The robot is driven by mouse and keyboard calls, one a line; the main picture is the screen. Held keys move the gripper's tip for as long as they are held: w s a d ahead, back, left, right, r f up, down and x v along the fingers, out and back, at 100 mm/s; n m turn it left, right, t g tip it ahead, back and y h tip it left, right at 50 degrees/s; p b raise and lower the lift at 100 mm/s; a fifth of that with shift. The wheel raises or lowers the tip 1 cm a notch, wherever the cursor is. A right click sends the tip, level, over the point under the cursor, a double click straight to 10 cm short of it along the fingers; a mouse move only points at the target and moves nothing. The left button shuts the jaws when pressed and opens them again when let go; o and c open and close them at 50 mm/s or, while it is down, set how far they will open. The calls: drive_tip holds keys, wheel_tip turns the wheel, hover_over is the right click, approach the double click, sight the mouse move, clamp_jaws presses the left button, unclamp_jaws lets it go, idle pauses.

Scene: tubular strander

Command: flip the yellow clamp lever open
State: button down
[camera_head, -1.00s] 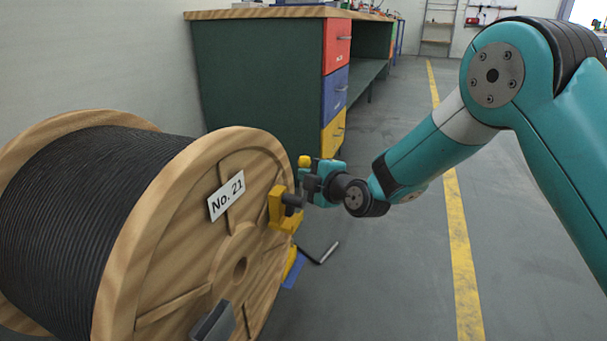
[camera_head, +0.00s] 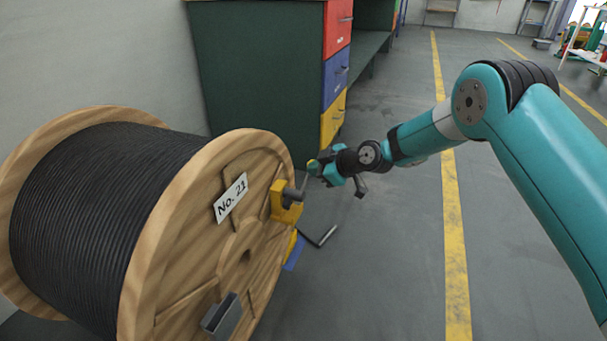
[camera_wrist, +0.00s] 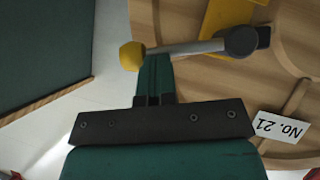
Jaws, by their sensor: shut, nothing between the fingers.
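The yellow clamp (camera_head: 280,202) is mounted at the right rim of the wooden cable reel's face. It also shows at the top of the wrist view (camera_wrist: 226,14). Its lever is a grey rod (camera_wrist: 190,47) running from a dark round pivot (camera_wrist: 240,41) to a yellow knob (camera_wrist: 132,56). In the head view the lever points up from the pivot, and its knob is small beside my gripper (camera_head: 315,170). My gripper (camera_wrist: 153,62) is shut and empty, its fingertips at the rod near the knob. I cannot tell whether they touch it.
The cable reel (camera_head: 205,235) carries a "No. 21" label (camera_head: 230,198) and a grey box (camera_head: 221,315). A dark green workbench (camera_head: 255,75) with coloured drawers stands behind. A dark angled bar (camera_head: 320,236) shows low beside the reel. The floor to the right is open.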

drive_tip(key=shift+w+d+f, duration=0.1)
drive_tip(key=shift+w+f, duration=0.35)
drive_tip(key=shift+w+d, duration=0.1)
drive_tip(key=shift+w, duration=0.05)
idle(0.3)
drive_tip(key=a+r+p+v, duration=0.1)
drive_tip(key=p+v, duration=0.5)
drive_tip(key=v, duration=0.6)
drive_tip(key=shift+w+r, duration=0.25)
drive_tip(key=shift+r, duration=0.65)
drive_tip(key=shift+d, duration=0.15)
